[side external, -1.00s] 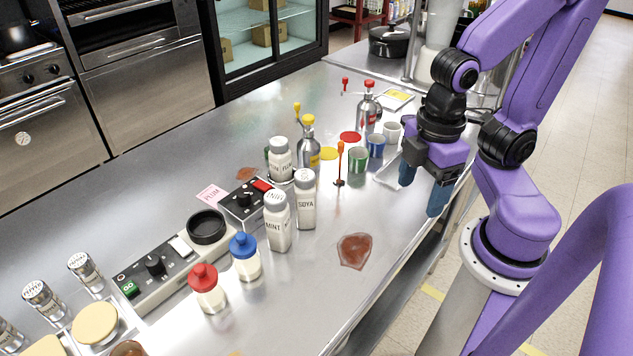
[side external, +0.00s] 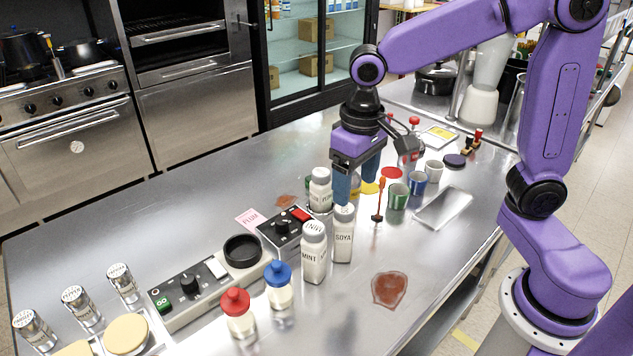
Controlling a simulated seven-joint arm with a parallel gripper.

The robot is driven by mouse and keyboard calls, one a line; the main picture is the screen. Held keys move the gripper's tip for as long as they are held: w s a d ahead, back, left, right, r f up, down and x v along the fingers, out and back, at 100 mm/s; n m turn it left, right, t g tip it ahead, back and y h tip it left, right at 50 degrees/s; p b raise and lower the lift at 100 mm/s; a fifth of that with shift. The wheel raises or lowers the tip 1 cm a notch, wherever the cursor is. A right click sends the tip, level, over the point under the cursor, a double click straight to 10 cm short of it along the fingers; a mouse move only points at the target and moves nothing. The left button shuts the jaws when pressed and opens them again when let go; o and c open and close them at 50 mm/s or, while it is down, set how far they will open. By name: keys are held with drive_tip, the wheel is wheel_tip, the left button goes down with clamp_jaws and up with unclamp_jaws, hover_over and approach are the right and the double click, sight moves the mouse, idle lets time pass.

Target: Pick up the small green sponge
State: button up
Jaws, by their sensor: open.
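I cannot make out the small green sponge for certain. A sliver of green (side external: 308,182) shows at the left edge of a white shaker bottle (side external: 320,192); most of it is hidden, and I cannot tell whether it is the sponge. My gripper (side external: 357,191) points down with its blue fingers apart and nothing seen between them. It hangs over the middle of the steel counter, just right of that bottle and behind the soya bottle (side external: 344,235), which partly overlaps the fingers.
The mint bottle (side external: 314,254) stands in front. An orange-topped stick (side external: 379,200), green cup (side external: 398,196), blue cup (side external: 418,183) and white cup (side external: 433,171) stand right of my gripper. A control box (side external: 282,233) lies left. A brown spill (side external: 389,289) marks otherwise clear counter at front right.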

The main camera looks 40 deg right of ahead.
drive_tip(key=w+m, duration=0.6)
drive_tip(key=w, duration=0.4)
drive_tip(key=w+d+f+m+h, duration=0.1)
drive_tip(key=w+d+f+m, duration=0.1)
drive_tip(key=w+d+m, duration=0.5)
drive_tip(key=w+d+f+m, duration=0.2)
drive_tip(key=w+d+m, duration=0.4)
drive_tip(key=w, duration=0.4)
drive_tip(key=f, duration=0.5)
drive_tip(key=d+f, duration=0.1)
drive_tip(key=f, duration=1)
drive_tip(key=shift+s+d+f, duration=0.15)
drive_tip(key=shift+s+d, duration=0.1)
drive_tip(key=shift+d, duration=0.15)
drive_tip(key=c, duration=1.1)
